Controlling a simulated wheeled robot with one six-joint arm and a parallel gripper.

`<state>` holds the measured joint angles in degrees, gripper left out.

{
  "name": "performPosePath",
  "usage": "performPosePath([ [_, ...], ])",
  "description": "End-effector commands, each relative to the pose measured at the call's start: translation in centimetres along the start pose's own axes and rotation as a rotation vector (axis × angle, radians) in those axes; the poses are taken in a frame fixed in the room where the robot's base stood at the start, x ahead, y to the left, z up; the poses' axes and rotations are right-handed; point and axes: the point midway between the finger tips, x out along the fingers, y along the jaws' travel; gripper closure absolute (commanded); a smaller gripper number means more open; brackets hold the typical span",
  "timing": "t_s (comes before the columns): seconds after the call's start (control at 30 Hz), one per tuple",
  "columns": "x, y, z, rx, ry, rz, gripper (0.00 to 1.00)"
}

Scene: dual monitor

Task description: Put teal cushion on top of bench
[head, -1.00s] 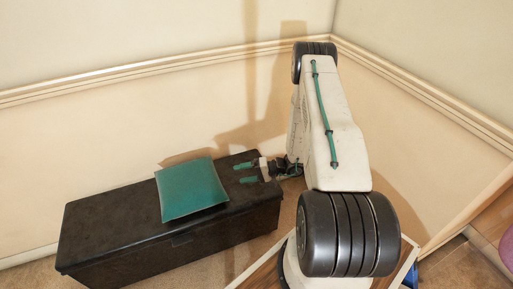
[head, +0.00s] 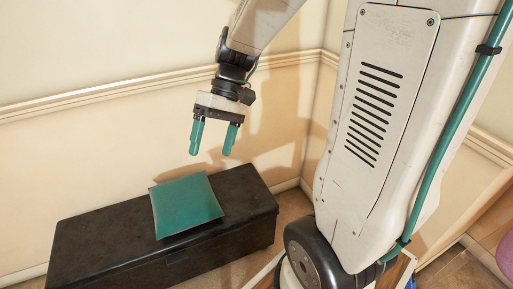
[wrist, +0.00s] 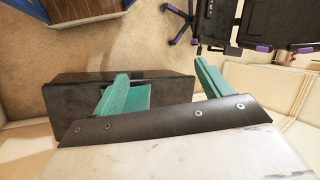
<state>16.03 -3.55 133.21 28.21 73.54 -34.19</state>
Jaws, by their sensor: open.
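The teal cushion (head: 185,206) lies flat on the top of the dark bench (head: 100,245), right of its middle and close to its front edge. My gripper (head: 211,153) hangs above the back right part of the bench, fingers pointing down, open and empty. It is apart from the cushion. In the wrist view the two teal fingers (wrist: 160,85) are spread wide. The cushion (wrist: 135,98) shows partly behind the left finger, on the bench (wrist: 75,92).
Cream walls (head: 90,60) with a moulding rail meet in a corner behind the bench. The wrist view shows a black and purple chair or desk frame (wrist: 240,25) and a wooden surface (wrist: 90,8). Carpet (wrist: 130,45) between them is clear.

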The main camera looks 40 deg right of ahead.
Motion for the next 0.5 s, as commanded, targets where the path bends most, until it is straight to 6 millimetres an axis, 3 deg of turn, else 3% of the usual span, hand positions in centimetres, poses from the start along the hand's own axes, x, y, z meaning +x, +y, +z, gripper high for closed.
performPosePath([
  [0.1,-1.0,-1.8,3.9,-0.007,0.024,0.149,0.23],
  [0.3,-2.3,-2.8,9.6,0.01,0.119,0.377,0.23],
  [0.5,-3.1,-2.4,13.2,0.031,0.233,0.524,0.23],
])
